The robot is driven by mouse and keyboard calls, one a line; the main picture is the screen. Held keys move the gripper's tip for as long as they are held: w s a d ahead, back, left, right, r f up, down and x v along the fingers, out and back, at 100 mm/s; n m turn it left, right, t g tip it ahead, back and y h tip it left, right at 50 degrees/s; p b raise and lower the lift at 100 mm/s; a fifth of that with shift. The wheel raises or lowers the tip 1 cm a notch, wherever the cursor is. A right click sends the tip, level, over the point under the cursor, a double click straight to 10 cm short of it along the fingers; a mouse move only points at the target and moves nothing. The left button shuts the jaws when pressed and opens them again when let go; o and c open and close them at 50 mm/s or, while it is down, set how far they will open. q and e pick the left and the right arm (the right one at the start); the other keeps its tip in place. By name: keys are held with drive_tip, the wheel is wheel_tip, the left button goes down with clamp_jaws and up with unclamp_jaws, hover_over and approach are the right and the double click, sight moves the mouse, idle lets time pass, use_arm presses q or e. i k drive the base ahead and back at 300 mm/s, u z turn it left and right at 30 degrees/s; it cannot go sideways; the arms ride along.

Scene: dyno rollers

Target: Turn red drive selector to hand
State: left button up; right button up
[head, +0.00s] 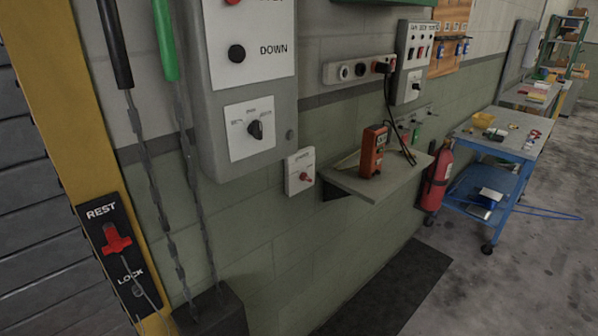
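A small white wall box (300,160) with a red knob (304,177) is mounted low on the wall, right of the grey control box. Its lettering is too small to read, so I cannot tell the knob's setting or be sure that it is the drive selector. A red T-shaped handle (117,240) sits on a black plate (106,215) marked REST and LOCK, on the yellow door post at left. A black rotary switch (255,129) is on the grey control box (282,110), below the DOWN button. Neither of my grippers is in view.
Two chains with a black handle (115,42) and a green handle (164,40) hang left of the control box. A wall shelf (372,192) holds a red device (373,150). A fire extinguisher (436,177) and blue cart (500,145) stand right.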

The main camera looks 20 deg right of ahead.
sight(304, 177)
drive_tip(key=k, duration=1.25)
drive_tip(key=z, duration=0.8)
drive_tip(key=i, duration=1.6)
drive_tip(key=u, duration=0.25)
